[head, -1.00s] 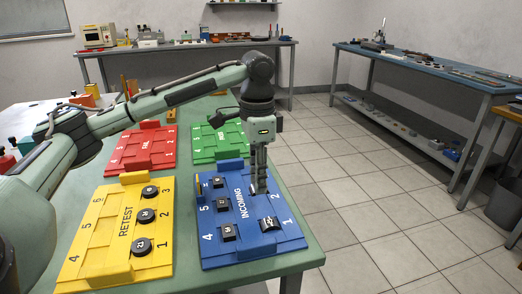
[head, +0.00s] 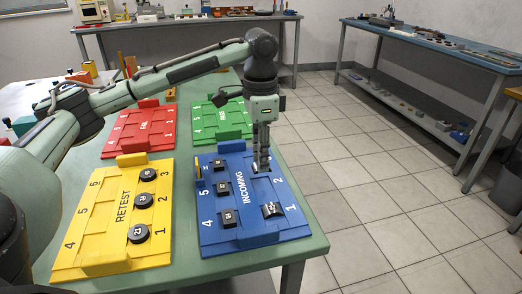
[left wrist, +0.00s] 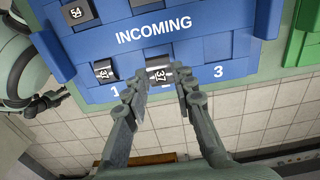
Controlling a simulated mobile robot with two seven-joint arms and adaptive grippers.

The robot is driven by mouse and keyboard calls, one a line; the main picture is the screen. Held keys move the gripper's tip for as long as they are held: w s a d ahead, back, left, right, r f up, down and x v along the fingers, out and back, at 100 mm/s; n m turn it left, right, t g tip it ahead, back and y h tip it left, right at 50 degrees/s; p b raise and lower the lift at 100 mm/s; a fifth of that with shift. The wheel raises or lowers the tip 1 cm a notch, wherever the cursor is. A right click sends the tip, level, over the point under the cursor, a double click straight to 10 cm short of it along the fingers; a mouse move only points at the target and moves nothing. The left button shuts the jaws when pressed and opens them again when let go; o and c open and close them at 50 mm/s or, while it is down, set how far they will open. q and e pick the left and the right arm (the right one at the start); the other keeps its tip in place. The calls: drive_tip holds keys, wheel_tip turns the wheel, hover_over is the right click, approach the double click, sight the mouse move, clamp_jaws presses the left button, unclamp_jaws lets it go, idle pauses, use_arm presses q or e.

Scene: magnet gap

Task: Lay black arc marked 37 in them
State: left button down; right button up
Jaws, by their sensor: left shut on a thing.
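The black arc marked 37 (left wrist: 160,74) sits between the fingertips of my left gripper (left wrist: 162,84), over the middle slot of the blue INCOMING board's right row, between numbers 1 and 3. My left gripper (head: 262,168) is shut on it, pointing down at the board (head: 245,240). Whether the arc touches the board is hard to tell. Another black arc (left wrist: 105,71) lies in slot 1, its marking also looking like 37; it shows in the head view (head: 272,210). My right gripper is not in view.
Several black pieces, one at slot 4 (head: 229,218), fill the INCOMING board's left row. The yellow RETEST board (head: 95,240) holds three black discs. A red board (head: 140,135) and a green board (head: 215,115) lie behind. Open floor is to the right.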

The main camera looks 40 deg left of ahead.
use_arm(q)
drive_tip(key=shift+f, duration=2.1)
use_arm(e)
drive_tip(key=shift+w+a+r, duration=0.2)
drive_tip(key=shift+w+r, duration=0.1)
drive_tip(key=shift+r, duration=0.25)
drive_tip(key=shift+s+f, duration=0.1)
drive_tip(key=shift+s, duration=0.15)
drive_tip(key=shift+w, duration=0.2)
use_arm(q)
drive_tip(key=shift+f, duration=0.15)
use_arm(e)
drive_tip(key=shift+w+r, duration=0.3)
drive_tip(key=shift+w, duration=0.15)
